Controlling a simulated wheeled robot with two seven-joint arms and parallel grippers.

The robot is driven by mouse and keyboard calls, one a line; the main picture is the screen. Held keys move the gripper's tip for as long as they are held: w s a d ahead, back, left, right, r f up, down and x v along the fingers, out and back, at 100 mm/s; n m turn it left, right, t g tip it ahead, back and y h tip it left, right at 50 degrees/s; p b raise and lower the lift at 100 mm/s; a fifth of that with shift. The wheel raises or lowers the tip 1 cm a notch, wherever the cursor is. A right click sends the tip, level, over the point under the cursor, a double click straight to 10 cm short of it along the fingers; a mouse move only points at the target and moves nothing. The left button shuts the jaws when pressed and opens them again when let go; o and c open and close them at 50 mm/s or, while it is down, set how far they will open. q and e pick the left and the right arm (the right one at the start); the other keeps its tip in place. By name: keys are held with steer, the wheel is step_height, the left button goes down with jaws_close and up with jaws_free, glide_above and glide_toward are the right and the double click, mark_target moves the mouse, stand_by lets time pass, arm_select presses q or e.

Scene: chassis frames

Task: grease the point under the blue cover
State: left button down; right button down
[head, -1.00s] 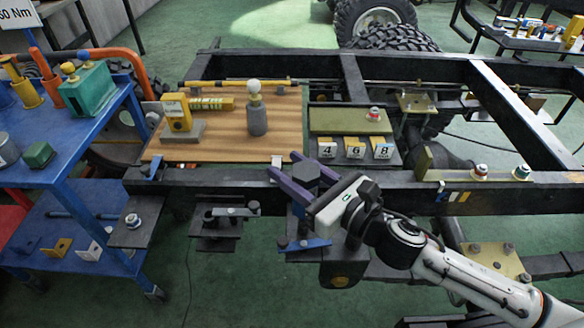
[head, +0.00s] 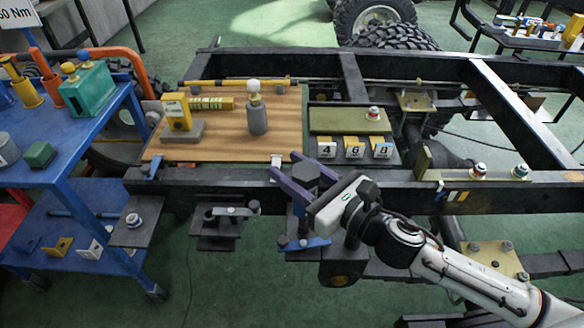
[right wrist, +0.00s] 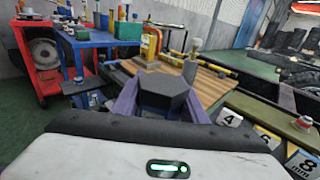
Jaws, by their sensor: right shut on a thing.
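My right gripper (head: 283,164) has purple fingers closed on a dark hexagonal block (head: 307,174), at the near frame rail. The block also shows between the fingers in the right wrist view (right wrist: 163,90). Below it, a blue plate (head: 318,242) sticks out beside dark bolts, partly hidden by my gripper and the block; I cannot tell if it is the blue cover. No grease point is visible. A grey bottle-like tool with a white knob (head: 257,120) stands upright on the wooden board (head: 225,148). My left gripper is not in view.
A yellow device (head: 178,112) stands on the board. Blocks marked 4, 6 and 8 (head: 354,148) sit right of it. Dark brackets (head: 222,228) hang below the near rail (head: 230,182). A blue cart (head: 62,170) stands at left. Green floor is open in front.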

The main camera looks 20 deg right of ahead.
arm_select(q)
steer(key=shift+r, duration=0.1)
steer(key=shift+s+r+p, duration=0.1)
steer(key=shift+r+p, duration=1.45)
steer(key=shift+p, duration=0.15)
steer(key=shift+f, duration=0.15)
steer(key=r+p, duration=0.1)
steer(key=p, duration=0.1)
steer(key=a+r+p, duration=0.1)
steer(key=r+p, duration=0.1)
steer(key=p, duration=0.1)
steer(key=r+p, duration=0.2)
steer(key=p, duration=0.1)
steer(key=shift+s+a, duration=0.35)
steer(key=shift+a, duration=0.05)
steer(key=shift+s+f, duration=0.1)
stand_by(0.4)
